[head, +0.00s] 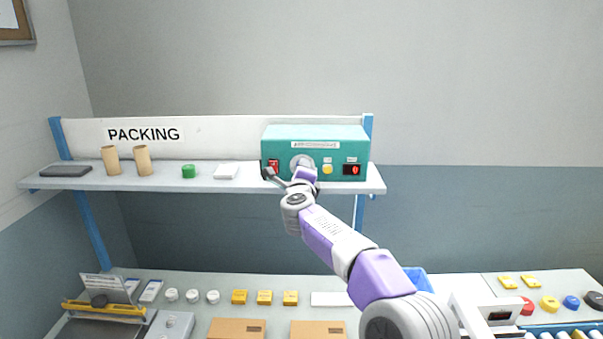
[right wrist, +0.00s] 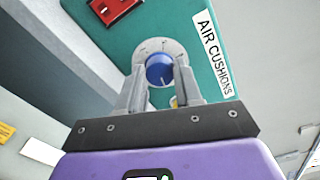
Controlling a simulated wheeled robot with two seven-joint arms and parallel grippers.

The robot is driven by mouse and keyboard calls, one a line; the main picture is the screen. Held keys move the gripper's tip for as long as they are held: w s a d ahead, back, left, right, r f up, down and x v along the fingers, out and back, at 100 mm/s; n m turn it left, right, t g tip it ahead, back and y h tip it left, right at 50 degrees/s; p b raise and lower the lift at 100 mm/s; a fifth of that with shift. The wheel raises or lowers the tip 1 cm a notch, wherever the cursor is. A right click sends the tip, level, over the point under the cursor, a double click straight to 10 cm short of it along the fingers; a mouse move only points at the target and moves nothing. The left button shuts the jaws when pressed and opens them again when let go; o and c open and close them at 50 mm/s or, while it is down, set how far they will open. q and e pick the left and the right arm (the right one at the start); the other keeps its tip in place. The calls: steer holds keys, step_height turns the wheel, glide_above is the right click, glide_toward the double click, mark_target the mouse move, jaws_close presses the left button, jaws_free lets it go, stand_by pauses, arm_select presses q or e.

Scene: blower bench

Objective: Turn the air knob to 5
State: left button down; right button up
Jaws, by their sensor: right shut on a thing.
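The teal air cushion machine (head: 343,147) stands on the shelf. In the right wrist view its panel (right wrist: 185,18) carries an "AIR CUSHIONS" label. The air knob (right wrist: 160,70) is blue and sits in a pale round dial plate (right wrist: 152,46); the dial's numbers are too small to read. My right gripper (right wrist: 158,83) is shut on the knob, one finger on each side. In the head view the right gripper (head: 303,170) is in front of the dial and hides the knob. A small dark display (head: 352,169) shows a red digit, seemingly 0. My left gripper is out of view.
A red switch (head: 273,165) and a yellow button (head: 327,168) flank the dial. The bench below holds cartons (head: 236,328) and several small items.

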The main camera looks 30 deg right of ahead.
steer(key=o, duration=1)
steer(key=shift+o, duration=0.2)
steer(key=b+v, duration=0.1)
steer(key=v, duration=0.6)
steer(key=shift+s+b, duration=0.3)
steer(key=shift+b, duration=0.1)
steer(key=shift+a, duration=0.15)
